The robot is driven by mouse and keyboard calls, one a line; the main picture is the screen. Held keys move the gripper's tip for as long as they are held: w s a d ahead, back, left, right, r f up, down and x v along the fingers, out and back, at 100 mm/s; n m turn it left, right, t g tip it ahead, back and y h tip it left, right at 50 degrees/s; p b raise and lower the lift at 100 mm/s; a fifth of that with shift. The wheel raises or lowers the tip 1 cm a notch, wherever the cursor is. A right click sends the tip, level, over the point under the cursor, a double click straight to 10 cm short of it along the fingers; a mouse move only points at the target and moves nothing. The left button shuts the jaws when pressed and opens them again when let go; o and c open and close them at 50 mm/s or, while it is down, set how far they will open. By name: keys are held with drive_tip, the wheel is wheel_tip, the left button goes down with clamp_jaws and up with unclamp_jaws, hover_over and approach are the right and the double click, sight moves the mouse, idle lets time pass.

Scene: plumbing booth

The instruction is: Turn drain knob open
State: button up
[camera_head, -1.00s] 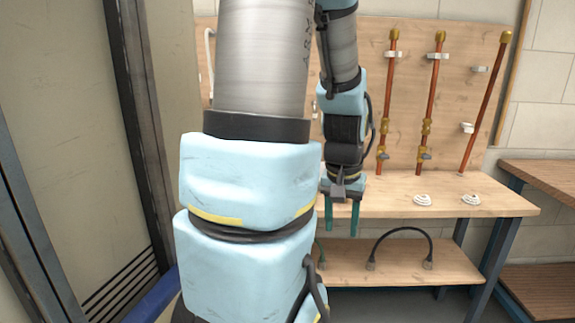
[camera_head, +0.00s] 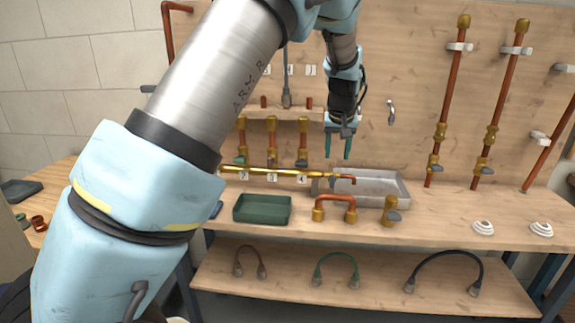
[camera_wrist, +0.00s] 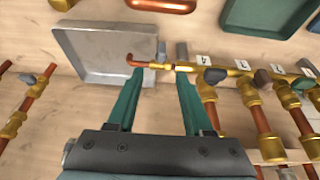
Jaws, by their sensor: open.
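A horizontal brass pipe (camera_head: 272,171) lies above the bench and ends in a bent copper spout (camera_head: 345,178) over a grey metal tray (camera_head: 393,188). In the wrist view, a small grey knob (camera_wrist: 162,51) shows close to the copper spout (camera_wrist: 140,63); it looks like the drain knob, though I cannot tell its setting. More dark knobs (camera_wrist: 214,76) sit along the brass pipe. My gripper (camera_head: 338,146) is open and empty above the spout end. In the wrist view its teal fingers (camera_wrist: 155,78) stand apart, with the spout end seen between them.
A green tray (camera_head: 262,209), a copper U-pipe (camera_head: 335,208) and a brass valve (camera_head: 390,210) are on the bench front. Vertical copper pipes (camera_head: 448,95) stand at the right of the backboard. Upright brass valves (camera_head: 272,140) stand behind the brass pipe.

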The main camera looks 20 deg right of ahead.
sight(333, 176)
drive_tip(key=p+x, duration=0.1)
drive_tip(key=x, duration=0.2)
drive_tip(key=p+x, duration=0.1)
drive_tip(key=x, duration=0.3)
drive_tip(key=w+p+x, duration=0.1)
drive_tip(key=x, duration=0.3)
drive_tip(key=shift+r, duration=0.2)
drive_tip(key=shift+s, duration=0.1)
clamp_jaws()
